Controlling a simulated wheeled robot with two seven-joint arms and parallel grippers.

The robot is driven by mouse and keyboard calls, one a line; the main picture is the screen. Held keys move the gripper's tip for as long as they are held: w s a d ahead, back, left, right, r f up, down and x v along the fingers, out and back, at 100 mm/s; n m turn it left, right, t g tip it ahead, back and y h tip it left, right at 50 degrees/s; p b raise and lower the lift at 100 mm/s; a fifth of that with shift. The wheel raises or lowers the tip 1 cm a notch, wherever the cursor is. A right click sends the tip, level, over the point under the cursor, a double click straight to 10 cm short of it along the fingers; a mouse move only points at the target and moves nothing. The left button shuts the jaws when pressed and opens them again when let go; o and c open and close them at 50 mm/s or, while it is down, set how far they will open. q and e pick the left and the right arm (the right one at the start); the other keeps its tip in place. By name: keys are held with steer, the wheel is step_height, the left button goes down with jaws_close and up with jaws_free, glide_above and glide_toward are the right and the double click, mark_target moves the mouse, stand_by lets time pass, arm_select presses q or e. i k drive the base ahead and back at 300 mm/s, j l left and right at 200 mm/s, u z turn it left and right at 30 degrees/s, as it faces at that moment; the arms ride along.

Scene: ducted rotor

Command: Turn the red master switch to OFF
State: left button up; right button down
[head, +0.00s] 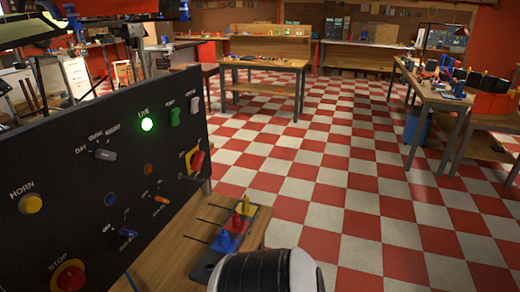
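The red master switch (197,161) sits on a yellow plate at the right edge of a black control panel (75,165). Its red handle looks tilted; its lettering is too small to read, so I cannot tell its position from the label. A green lamp (147,124) marked LIVE is lit on the panel. Neither of my grippers can be made out. A black and white rounded part at the bottom middle looks like a link of my own arm; it is apart from the switch.
The panel also carries a yellow HORN button (31,203), a red STOP button (70,277), a DAY/DUSK/NIGHT selector (104,155), and rocker and toggle switches. Blue, red and yellow pieces (226,241) stand on the wooden bench right of the panel. Checkered floor (330,180) lies open beyond.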

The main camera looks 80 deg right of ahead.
mark_target(196, 160)
steer(key=l+z, duration=0.1)
steer(key=z, duration=2.1)
